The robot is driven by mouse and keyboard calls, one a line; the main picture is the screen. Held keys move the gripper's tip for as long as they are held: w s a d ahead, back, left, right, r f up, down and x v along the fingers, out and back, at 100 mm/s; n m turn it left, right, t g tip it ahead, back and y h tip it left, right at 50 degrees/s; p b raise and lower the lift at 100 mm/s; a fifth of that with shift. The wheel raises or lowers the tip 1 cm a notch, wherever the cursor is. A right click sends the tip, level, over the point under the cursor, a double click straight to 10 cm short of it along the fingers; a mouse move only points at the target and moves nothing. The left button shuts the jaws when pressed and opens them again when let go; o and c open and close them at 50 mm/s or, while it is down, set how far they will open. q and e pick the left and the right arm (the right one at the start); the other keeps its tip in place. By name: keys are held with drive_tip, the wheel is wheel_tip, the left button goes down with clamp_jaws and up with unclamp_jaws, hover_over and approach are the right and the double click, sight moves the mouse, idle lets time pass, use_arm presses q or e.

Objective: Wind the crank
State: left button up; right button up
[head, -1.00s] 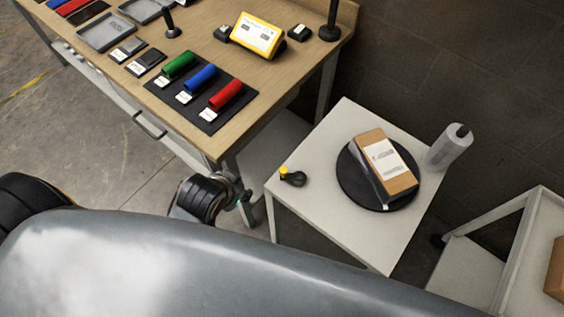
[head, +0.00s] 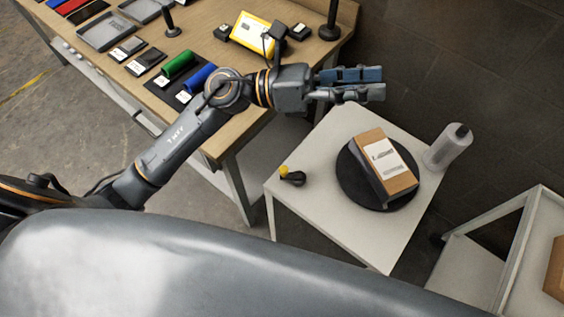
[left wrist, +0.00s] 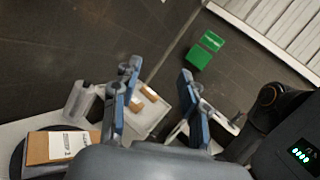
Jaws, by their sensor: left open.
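A small dark crank with a yellow knob (head: 291,177) sits near the left corner of the white side table (head: 335,215). On the same table a black round turntable (head: 352,183) carries a brown box with a white label (head: 388,165), which also shows in the left wrist view (left wrist: 40,148). My left gripper (head: 376,83) is above and beyond the table's back-left edge, pointing right, well apart from the crank. Its blue-padded fingers are open and empty, as the left wrist view also shows (left wrist: 158,90). The crank is not visible there. My right gripper is not in view.
A grey cylinder (head: 448,149) stands at the side table's right corner. The wooden workbench (head: 228,140) at the left holds trays, coloured rolls and a yellow device (head: 248,35). A white cart (head: 519,250) stands at the right. The side table's front is clear.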

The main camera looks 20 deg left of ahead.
use_arm(q)
wheel_tip(320, 180, down, 7)
drive_tip(key=s+m+g+y, duration=0.2)
drive_tip(key=m+g+y, duration=0.3)
drive_tip(key=m, duration=0.1)
drive_tip(key=m+g+y, duration=0.1)
drive_tip(key=m+y, duration=0.4)
drive_tip(key=y, duration=0.6)
approach(283, 168)
drive_tip(key=p+x, duration=0.3)
drive_tip(key=x, duration=0.6)
drive_tip(key=shift+r+p, duration=0.1)
drive_tip(key=shift+p, duration=0.2)
drive_tip(key=shift+c, duration=0.2)
clamp_jaws()
